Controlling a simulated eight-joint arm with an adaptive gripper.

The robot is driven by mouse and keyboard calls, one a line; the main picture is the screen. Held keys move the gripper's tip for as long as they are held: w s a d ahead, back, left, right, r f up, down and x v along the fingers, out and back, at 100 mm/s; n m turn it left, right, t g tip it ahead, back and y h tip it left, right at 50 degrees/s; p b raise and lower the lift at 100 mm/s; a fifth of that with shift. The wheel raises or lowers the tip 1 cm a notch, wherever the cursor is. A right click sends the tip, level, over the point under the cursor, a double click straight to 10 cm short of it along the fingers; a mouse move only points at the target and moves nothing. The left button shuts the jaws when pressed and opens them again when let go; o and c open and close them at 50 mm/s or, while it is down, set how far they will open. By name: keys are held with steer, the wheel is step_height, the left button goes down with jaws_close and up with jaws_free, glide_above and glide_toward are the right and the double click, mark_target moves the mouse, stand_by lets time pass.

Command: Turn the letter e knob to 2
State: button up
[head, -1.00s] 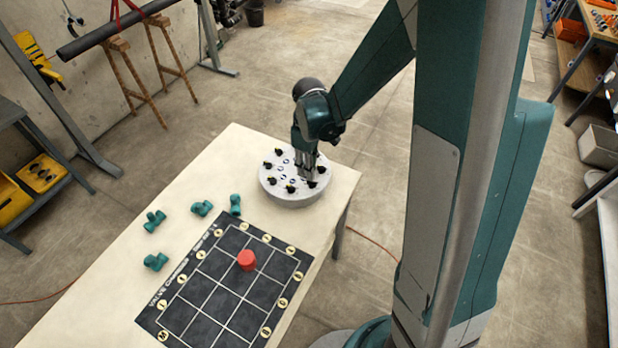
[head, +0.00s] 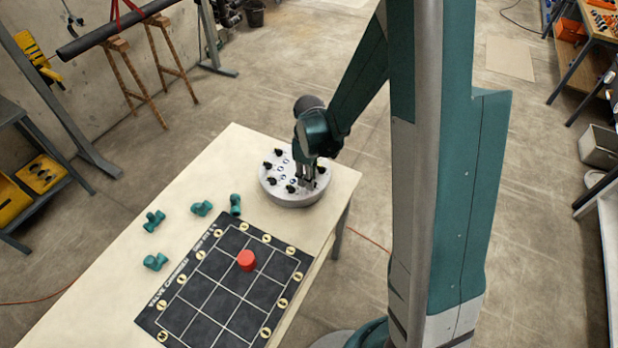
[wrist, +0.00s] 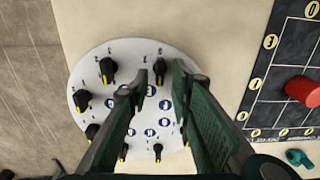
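A round pale dial plate (head: 292,198) stands on the table near its far right end. In the wrist view the plate (wrist: 95,65) carries several black knobs with yellow pointers around its rim and blue-marked labels near its middle. One black knob (wrist: 159,67) shows between the fingertips, with a narrow gap visible on each side. In the head view my gripper (head: 306,182) is at the right part of the plate. The fingers hide part of the plate.
A black grid board (head: 215,300) with a red cylinder (head: 247,260) lies nearer on the table. Several teal pipe fittings (head: 201,208) lie left of the plate. The table (head: 215,170) is bare behind and left of the plate.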

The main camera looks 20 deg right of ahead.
steer(key=shift+c, duration=0.5)
jaws_close()
